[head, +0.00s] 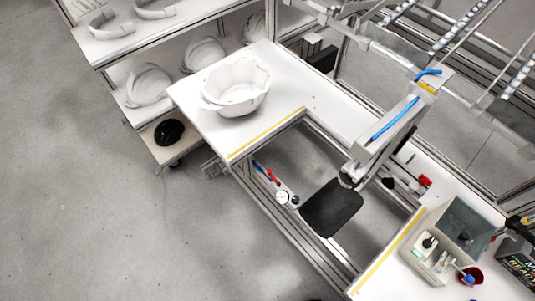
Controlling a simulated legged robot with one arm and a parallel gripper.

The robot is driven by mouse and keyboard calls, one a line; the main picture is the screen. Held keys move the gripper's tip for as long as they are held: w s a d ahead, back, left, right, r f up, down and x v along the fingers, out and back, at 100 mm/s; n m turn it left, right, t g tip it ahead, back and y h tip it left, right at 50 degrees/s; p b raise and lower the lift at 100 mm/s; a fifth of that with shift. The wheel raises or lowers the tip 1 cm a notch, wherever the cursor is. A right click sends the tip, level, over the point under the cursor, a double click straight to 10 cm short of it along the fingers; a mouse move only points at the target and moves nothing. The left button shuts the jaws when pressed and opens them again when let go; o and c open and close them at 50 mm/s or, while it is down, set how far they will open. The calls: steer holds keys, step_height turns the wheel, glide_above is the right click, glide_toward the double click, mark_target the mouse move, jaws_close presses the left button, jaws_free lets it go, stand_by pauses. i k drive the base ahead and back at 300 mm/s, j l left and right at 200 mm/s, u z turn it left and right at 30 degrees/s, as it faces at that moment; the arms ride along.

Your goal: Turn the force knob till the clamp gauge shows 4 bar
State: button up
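A small round white-faced gauge (282,197) sits on the front rail of the metal-frame bench, near the middle of the head view. Its needle and numbers are too small to read. A small dark part (295,200) sits just right of the gauge; I cannot tell whether it is the force knob. A red part (272,176) and a blue part (258,166) lie along the same rail, up and left of the gauge. My gripper is not recognisable in this view.
A white helmet shell (236,87) rests on the white bench top (199,108). A dark pad (332,207) is beside the gauge. A grey column with blue hoses (385,130) stands behind it. Floor at left is open.

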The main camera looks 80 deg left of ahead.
mark_target(295, 200)
steer(key=j+u, duration=0.15)
steer(key=u, duration=2.55)
